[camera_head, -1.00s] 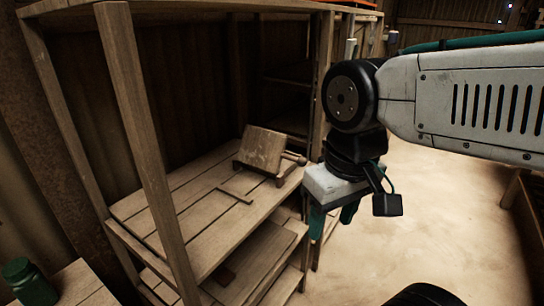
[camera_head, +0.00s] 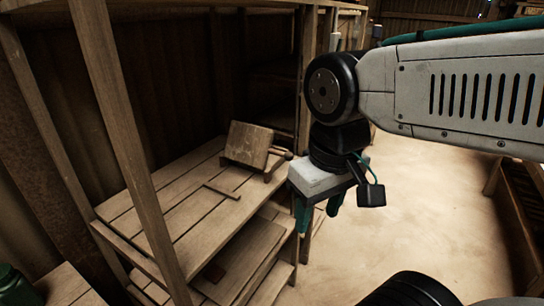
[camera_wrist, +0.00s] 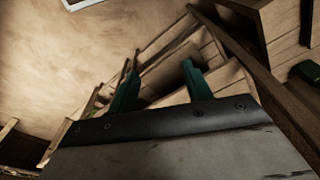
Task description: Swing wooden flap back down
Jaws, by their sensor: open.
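The wooden flap (camera_head: 248,143) belongs to a small wooden press on the shelf top (camera_head: 172,207). It stands tilted up, its broad face turned toward the camera. A short handle end (camera_head: 288,155) shows at the press's right side. My gripper (camera_head: 318,222) hangs to the right of the shelf and in front of the press, pointing down, open and empty. It is apart from the flap. In the wrist view the two green fingers (camera_wrist: 158,82) are spread over the lower shelves, and the flap cannot be made out there.
A wooden upright post (camera_head: 125,150) stands at the shelf's front left. A thin L-shaped strip (camera_head: 222,190) lies on the shelf top. Lower shelves (camera_head: 240,262) step out below. A green jar (camera_head: 14,285) stands at lower left. Bare floor (camera_head: 410,220) lies to the right.

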